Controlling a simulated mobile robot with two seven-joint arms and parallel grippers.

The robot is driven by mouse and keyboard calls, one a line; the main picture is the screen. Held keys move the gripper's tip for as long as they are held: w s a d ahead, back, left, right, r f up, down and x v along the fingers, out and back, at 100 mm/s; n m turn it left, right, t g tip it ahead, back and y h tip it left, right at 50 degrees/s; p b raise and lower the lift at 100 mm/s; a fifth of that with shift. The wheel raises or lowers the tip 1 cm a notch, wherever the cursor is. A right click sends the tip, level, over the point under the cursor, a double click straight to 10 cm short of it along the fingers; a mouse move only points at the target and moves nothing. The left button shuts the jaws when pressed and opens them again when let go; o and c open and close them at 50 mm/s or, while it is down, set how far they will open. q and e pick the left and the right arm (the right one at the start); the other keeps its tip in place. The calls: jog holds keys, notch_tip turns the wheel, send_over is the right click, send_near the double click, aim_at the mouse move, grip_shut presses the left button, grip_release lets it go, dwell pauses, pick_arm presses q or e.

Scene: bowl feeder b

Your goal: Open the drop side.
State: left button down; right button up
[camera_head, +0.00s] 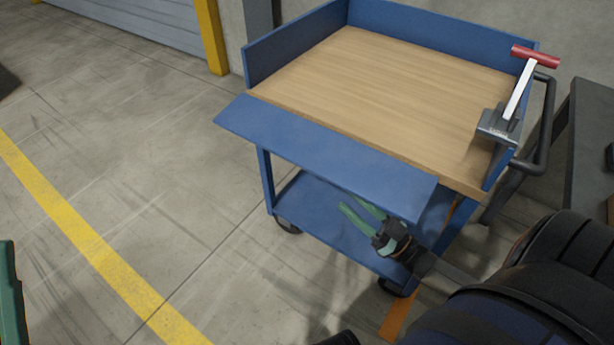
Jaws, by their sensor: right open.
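The drop side (320,155) is the blue panel along the near long edge of the cart's wooden top (385,85). It is swung outward and down, sloping away from the top, and no longer stands upright like the other sides. A lever with a red handle (535,57) stands raised on a grey metal bracket (498,125) at the right corner.
The blue cart's back and left sides (295,45) stand upright. Its lower shelf (315,210) is under the top, and a dark push handle (545,125) is at the right. A dark grey bench (592,150) stands close on the right.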

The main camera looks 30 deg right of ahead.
aim_at(313, 170)
jog(key=b+x, duration=0.1)
jog(key=x, duration=1.1)
jog(key=shift+c, duration=0.2)
grip_shut()
dwell(0.9)
